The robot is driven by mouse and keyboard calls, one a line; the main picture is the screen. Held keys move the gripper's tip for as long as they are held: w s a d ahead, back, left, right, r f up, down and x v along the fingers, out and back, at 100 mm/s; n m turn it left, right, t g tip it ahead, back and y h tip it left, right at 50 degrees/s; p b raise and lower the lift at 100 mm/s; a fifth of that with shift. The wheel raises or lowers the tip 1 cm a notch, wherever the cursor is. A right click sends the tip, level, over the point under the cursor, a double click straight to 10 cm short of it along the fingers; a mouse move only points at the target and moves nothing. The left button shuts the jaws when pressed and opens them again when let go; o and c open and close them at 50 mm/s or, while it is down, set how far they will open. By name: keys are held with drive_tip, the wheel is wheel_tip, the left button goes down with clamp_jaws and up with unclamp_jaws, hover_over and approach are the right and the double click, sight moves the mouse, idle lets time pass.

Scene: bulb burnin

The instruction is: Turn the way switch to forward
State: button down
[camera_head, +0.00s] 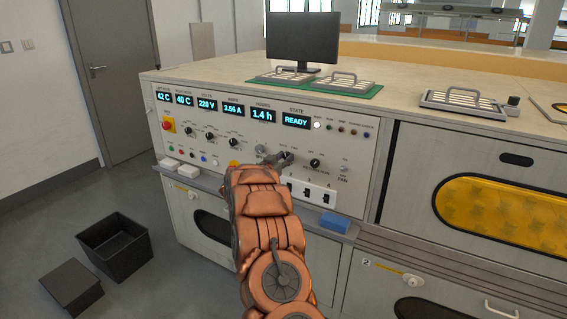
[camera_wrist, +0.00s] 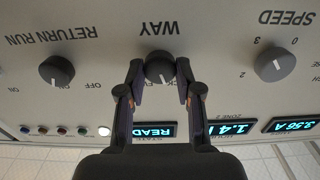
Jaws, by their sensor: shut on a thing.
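The way switch (camera_wrist: 160,66) is a round dark knob under the upside-down label WAY in the wrist view. My gripper (camera_wrist: 160,74) is shut on it, with one finger on each side. The knob's pale mark points toward the bottom of the wrist view, between the partly covered position words, so I cannot tell its exact setting.
The return run knob (camera_wrist: 57,70) and the speed knob (camera_wrist: 275,65) flank the switch closely. The control panel (camera_head: 350,190) has displays, one reading READY (camera_head: 296,121), and a red stop button (camera_head: 168,125). A blue block (camera_head: 335,222) sits on the ledge below.

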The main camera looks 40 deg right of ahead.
drive_tip(key=m+b, duration=0.7)
drive_tip(key=m, duration=0.2)
drive_tip(key=shift+s+d+b, duration=0.15)
drive_tip(key=shift+s+b, duration=0.05)
drive_tip(key=shift+b, duration=0.2)
drive_tip(key=shift+m, duration=0.4)
drive_tip(key=shift+r, duration=0.1)
drive_tip(key=c, duration=1.1)
unclamp_jaws()
drive_tip(key=o, duration=0.3)
drive_tip(key=shift+o, duration=0.2)
drive_tip(key=shift+w, duration=0.1)
